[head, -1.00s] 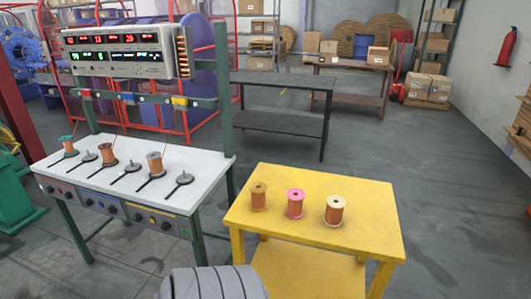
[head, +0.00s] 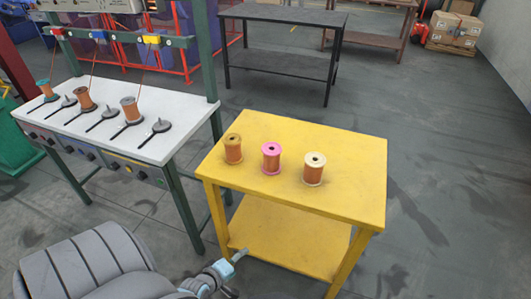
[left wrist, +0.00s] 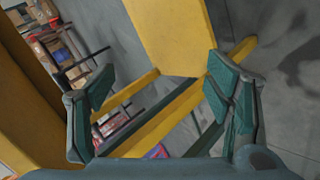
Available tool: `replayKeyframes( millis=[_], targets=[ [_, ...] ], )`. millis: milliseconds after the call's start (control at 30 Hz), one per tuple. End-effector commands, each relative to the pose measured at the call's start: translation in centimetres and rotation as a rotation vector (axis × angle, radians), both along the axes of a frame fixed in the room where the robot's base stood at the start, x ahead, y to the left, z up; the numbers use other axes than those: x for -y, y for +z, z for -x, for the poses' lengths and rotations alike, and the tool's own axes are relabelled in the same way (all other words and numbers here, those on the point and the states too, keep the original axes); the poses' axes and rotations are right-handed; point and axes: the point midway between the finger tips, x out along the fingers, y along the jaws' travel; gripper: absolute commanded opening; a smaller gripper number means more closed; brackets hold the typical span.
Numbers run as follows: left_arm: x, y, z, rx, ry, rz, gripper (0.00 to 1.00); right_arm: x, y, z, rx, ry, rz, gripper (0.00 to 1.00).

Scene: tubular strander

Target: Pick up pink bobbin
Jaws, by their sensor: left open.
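The pink bobbin (head: 271,158) stands upright on the yellow table (head: 345,160), with copper-coloured wire wound below its pink top. My left gripper (head: 236,262) is low in front of the yellow table, below the tabletop and well short of the pink bobbin. In the left wrist view the left gripper (left wrist: 158,95) is open and empty, with its green pads apart and yellow table parts beyond. My right gripper is not in view.
A white workbench (head: 125,125) with several spindles and bobbins stands to the left. A dark metal table (head: 285,15) stands behind. The front and right parts of the yellow tabletop are bare, and grey floor is clear to the right.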

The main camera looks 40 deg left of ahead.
Motion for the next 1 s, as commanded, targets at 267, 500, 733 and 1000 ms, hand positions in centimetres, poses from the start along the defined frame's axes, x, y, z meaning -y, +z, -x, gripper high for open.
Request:
replayKeyframes(
  millis=[267, 500, 733, 1000],
  targets=[
    [-3.5, 23.6, -11.9, 0.769, 0.632, 1.496, 0.72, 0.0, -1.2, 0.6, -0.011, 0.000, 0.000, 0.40],
    [-4.3, 25.8, -17.0, 0.802, 0.658, 1.680, 0.72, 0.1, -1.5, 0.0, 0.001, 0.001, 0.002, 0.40],
    [-5.0, 25.5, -21.4, 0.795, 0.659, 1.675, 0.72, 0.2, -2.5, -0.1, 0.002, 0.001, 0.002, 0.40],
    [-6.2, 25.3, -26.0, 0.796, 0.659, 1.674, 0.72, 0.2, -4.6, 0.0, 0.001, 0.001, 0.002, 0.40]
  ],
)
